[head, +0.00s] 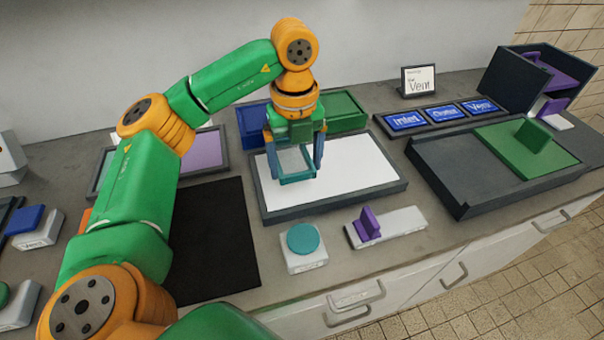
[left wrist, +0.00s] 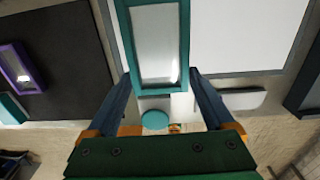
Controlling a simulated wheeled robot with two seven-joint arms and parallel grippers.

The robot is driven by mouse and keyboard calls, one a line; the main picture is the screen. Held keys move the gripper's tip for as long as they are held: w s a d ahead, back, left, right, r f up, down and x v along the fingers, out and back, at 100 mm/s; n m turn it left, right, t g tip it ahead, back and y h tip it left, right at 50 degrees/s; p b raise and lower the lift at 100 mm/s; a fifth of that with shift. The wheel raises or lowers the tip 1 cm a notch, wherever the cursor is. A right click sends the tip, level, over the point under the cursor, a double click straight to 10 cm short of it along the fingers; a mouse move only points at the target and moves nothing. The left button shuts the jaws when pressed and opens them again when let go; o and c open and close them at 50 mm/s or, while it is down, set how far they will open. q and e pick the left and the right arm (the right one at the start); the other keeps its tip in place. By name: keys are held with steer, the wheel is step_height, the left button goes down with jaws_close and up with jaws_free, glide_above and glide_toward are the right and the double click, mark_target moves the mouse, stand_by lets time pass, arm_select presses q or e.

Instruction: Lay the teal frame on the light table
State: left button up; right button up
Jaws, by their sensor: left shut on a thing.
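My left gripper (head: 295,166) is shut on the teal frame (head: 297,178), a rectangular rim around a pale clear pane. It holds the frame over the left part of the light table (head: 355,165), a white panel with a dark grey border. In the left wrist view the frame (left wrist: 184,42) sits between the fingertips (left wrist: 163,76), with the white panel (left wrist: 250,35) behind and to its right. The frame seems raised above the panel; the exact gap is hard to tell. My right gripper is not in view.
A black mat (head: 215,245) lies left of the light table; a purple frame (left wrist: 12,68) rests on it. Blocks with a teal disc (head: 303,238) and a purple piece (head: 368,223) stand in front. Green bin (head: 345,110) behind; dark tray (head: 450,170) right.

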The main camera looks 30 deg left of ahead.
arm_select(q)
steer(key=f, duration=0.1)
steer(key=w+f, duration=0.1)
steer(key=f, duration=0.2)
steer(key=shift+w+a+f+p, duration=0.2)
steer(key=shift+a+f+p, duration=0.1)
steer(key=shift+a+f, duration=0.1)
steer(key=shift+w+d+f, duration=0.15)
steer(key=shift+f, duration=0.15)
steer(key=o, duration=1.2)
steer(key=shift+c, duration=0.2)
steer(key=shift+r, duration=0.4)
step_height(320, 180, up, 6)
steer(key=shift+f, duration=0.2)
step_height(320, 180, up, 6)
steer(key=p, duration=0.1)
glide_above(299, 185)
